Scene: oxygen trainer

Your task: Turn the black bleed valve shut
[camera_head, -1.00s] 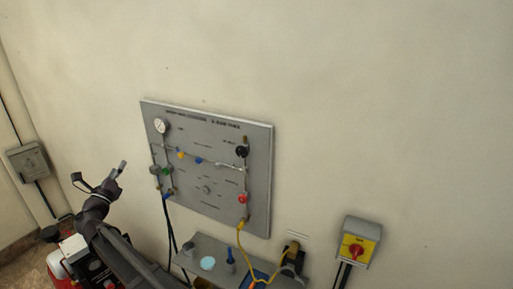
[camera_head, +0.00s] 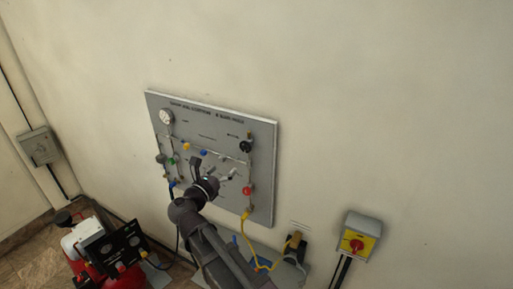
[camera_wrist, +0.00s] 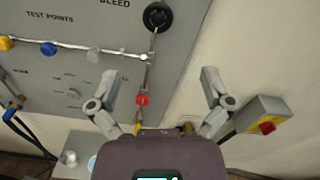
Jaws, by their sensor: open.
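The black bleed valve (camera_wrist: 157,16) is a round black knob at the top of the wrist view, beside the printed word BLEED. In the head view it sits at the upper right of the grey panel (camera_head: 215,120), as a small dark knob (camera_head: 246,146). My gripper (camera_wrist: 160,82) is open and empty, its two fingers spread wide. In the wrist view the knob lies above and between the fingertips, apart from them. In the head view my gripper (camera_head: 228,174) is in front of the panel's lower middle, below and left of the knob.
A red knob (camera_wrist: 142,99) sits on the pipe below the black valve. Yellow (camera_wrist: 6,43) and blue (camera_wrist: 49,48) knobs line the panel. A yellow switch box (camera_head: 358,240) is on the wall at right. A grey shelf (camera_head: 268,253) with a yellow hose is below.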

